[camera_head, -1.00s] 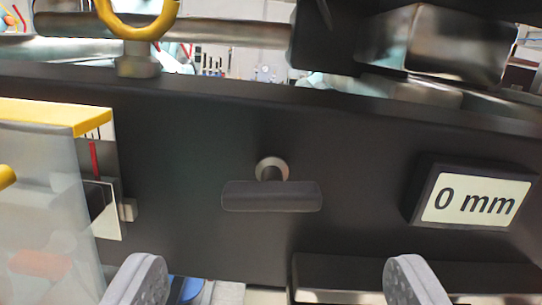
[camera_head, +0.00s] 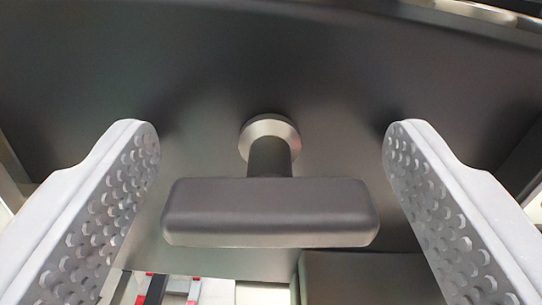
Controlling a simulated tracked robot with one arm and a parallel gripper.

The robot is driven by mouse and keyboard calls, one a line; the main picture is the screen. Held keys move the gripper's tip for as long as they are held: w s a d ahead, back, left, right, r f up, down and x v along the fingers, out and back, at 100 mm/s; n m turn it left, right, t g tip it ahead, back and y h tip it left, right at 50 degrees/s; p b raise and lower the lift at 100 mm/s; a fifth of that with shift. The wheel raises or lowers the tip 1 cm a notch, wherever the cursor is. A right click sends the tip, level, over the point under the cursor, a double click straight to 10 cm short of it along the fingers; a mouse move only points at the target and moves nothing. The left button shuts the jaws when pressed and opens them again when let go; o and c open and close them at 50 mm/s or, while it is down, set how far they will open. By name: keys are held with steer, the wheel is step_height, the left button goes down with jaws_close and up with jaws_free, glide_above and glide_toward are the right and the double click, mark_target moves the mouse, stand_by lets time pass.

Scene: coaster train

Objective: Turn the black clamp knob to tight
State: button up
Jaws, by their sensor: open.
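The black clamp knob (camera_head: 270,212) is a horizontal T-shaped bar on a short dark stem, in the middle of the view. The stem comes out of a round metal collar (camera_head: 270,130) on a dark panel. My gripper (camera_head: 271,150) is open, with one grey dimpled finger on each side of the knob. There is a gap between each finger and the bar's end, so neither finger appears to touch it. The bar lies level across the view.
The dark panel (camera_head: 120,70) fills most of the view behind the knob. A dark block (camera_head: 365,278) lies below the knob at the right. Red and light-coloured items (camera_head: 165,290) show below the panel at the lower left.

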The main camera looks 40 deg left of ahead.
steer(key=c, duration=1)
steer(key=shift+m, duration=0.7)
steer(key=o, duration=1)
steer(key=shift+d, duration=0.1)
steer(key=b+v, duration=0.4)
steer(key=v, duration=0.9)
steer(key=shift+s+d, duration=0.2)
steer(key=shift+s, duration=0.05)
